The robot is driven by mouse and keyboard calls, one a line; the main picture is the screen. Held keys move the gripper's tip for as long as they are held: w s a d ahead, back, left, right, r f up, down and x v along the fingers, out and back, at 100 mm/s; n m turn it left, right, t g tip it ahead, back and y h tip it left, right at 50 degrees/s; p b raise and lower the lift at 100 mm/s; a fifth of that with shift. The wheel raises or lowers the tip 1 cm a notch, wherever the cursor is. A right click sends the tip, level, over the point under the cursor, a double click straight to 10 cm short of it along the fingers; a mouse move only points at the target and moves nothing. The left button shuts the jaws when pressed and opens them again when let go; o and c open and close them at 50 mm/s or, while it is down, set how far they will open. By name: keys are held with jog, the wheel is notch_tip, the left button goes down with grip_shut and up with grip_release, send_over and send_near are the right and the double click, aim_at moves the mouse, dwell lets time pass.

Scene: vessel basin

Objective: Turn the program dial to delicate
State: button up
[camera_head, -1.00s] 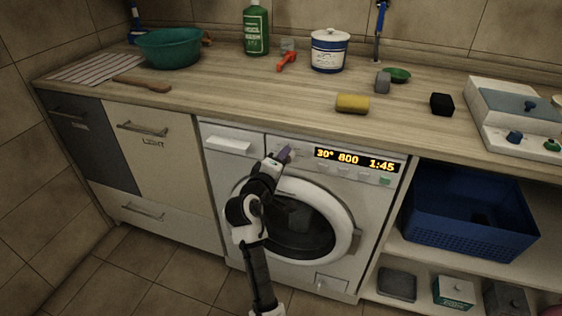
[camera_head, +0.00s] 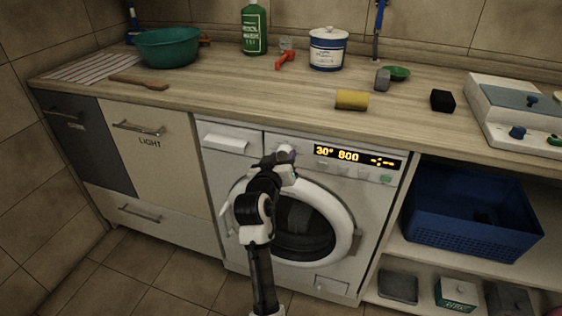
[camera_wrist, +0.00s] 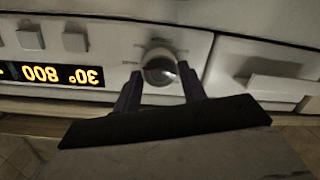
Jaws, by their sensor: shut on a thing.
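The program dial (camera_wrist: 160,67) is a round silver knob on the washing machine's white front panel, seen upside down in the wrist view. My gripper (camera_wrist: 162,82) has one finger on each side of the dial and is shut on it. In the head view my gripper (camera_head: 284,160) is at the panel left of the display and mostly hides the dial. The display (camera_head: 357,158) shows 30°, 800 and a small pattern of marks at its right. The small labels around the dial are too blurred to read.
The washing machine's round door (camera_head: 350,240) is below my gripper. A detergent drawer (camera_head: 228,138) is left of the dial. The worktop (camera_head: 230,100) above holds a yellow sponge (camera_head: 352,99) and a teal basin (camera_head: 168,46). A blue crate (camera_head: 470,225) stands on the right shelf.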

jog(key=m+b, duration=0.1)
jog(key=m, duration=0.2)
jog(key=shift+f+y+b, duration=0.15)
jog(key=shift+y+b, duration=0.15)
jog(key=m+b, duration=0.2)
jog(key=m, duration=0.1)
jog(key=shift+d+m+t, duration=0.1)
jog(key=shift+m+t, duration=0.2)
jog(key=shift+t, duration=0.1)
jog(key=m+b, duration=0.1)
jog(key=m, duration=0.1)
jog(key=m+b, duration=0.1)
jog(key=m, duration=0.1)
jog(key=shift+s+d+f+y+b, duration=0.1)
jog(key=shift+f+y+b, duration=0.05)
jog(key=shift+y+b, duration=0.2)
jog(key=shift+m+t+b, duration=0.4)
jog(key=shift+m+b, duration=0.65)
jog(key=shift+m, duration=0.55)
jog(key=o, duration=1)
jog(key=shift+c, duration=0.2)
jog(key=shift+s, duration=0.1)
